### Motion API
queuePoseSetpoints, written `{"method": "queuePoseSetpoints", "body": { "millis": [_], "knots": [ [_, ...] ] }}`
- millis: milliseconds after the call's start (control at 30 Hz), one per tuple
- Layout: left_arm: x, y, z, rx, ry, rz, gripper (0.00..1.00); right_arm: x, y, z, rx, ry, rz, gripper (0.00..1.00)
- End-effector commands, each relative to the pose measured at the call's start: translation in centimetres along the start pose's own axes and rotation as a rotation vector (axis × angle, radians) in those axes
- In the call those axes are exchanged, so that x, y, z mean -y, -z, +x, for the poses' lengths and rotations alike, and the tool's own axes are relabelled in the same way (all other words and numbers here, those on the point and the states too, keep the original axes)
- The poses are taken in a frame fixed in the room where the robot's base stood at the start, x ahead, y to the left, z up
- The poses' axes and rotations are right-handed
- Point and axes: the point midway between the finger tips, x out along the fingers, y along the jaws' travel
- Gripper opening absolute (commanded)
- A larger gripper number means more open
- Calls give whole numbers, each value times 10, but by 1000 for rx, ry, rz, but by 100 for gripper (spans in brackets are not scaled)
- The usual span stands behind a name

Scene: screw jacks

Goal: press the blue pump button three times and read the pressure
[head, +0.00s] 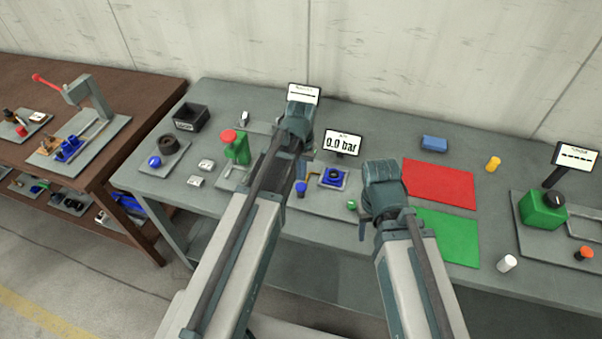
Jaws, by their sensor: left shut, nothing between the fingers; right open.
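The pressure display (342,143) reads 0.0 bar and stands behind a grey plate (325,205) near the table's middle. On the plate are a round blue button-like knob (301,188), a blue block with a dark round top (333,177) and a small green part (351,205). I cannot tell for sure which blue part is the pump button. My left gripper (301,170) is shut and empty, close above the round blue knob; contact cannot be made out. My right gripper (362,230) is open, low beside the plate's right side, its fingers mostly hidden by my arm.
Red (439,184) and green (448,236) mats lie to the right, with a blue block (434,143) and a yellow cylinder (493,163) behind. A green box station (542,210) stands far right. A red-topped green device (237,148) stands left of my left arm.

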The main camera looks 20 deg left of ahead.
Motion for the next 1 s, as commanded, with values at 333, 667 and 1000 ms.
{"method": "queuePoseSetpoints", "body": {
  "millis": [333, 667, 1000],
  "knots": [
    [1, 2, -62, -1, 1, -1, 0, -6, -4, -61, 0, 1, 6, 50],
    [1, 2, -80, -2, 1, -1, 0, -7, -5, -79, 0, 2, 12, 50],
    [1, 2, -79, -2, 1, -1, 0, -7, -5, -78, 0, 2, 12, 50]
  ]
}}
